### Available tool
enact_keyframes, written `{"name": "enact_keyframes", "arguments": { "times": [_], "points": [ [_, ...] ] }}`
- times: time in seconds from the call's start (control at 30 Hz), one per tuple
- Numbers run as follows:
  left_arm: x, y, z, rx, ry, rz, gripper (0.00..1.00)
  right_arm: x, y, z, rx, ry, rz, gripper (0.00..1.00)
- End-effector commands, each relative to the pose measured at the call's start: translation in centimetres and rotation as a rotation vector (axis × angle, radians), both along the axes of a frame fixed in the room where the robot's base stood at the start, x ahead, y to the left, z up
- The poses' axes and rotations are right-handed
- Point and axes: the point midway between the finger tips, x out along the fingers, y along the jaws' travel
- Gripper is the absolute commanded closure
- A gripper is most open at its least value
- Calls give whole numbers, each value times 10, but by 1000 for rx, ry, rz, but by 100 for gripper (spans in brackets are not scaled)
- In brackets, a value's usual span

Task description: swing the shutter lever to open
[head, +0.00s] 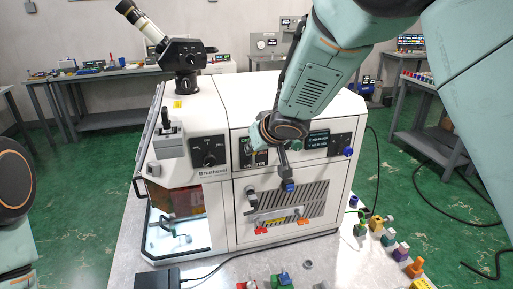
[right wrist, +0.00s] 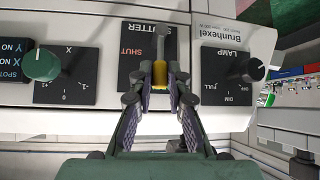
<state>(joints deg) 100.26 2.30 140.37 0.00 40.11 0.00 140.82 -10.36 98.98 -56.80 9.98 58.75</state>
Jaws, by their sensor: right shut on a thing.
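The shutter lever (right wrist: 161,44) shows in the right wrist view as a grey rod with a yellow grip, on a black panel (right wrist: 133,70) marked SHUT. The SHUT mark lies left of the rod; any other mark is hidden by the fingers. My right gripper (right wrist: 160,76) is shut on the yellow grip, one finger on each side. In the head view the shutter panel (head: 247,160) is on the front of the white machine (head: 190,115), and my right arm's end partly covers it. My left gripper is out of view; only part of that arm shows at the left edge.
A lamp dial (right wrist: 255,69) and a green knob (right wrist: 42,64) flank the shutter panel in the right wrist view. In the head view, a joystick (head: 171,128) and an eyepiece tube (head: 140,20) stand on the machine. Several coloured parts lie on the table at its right.

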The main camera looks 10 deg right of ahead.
Motion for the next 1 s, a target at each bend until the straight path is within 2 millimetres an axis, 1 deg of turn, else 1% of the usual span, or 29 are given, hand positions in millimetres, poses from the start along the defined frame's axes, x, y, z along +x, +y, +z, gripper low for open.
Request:
{"name": "enact_keyframes", "arguments": {
  "times": [0.03,0.13,0.17,0.43,0.77,0.87,1.0],
  "points": [
    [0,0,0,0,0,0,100,3,1,6,4,-13,2,100],
    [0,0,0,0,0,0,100,3,1,6,5,-13,2,100],
    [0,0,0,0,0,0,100,3,1,6,5,-13,2,83],
    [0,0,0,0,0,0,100,2,1,3,3,-7,2,61],
    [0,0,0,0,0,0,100,-1,0,3,1,-4,1,61],
    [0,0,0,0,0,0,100,-7,-1,9,1,-4,1,61],
    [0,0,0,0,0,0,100,-23,-4,26,0,-6,1,61]
  ]
}}
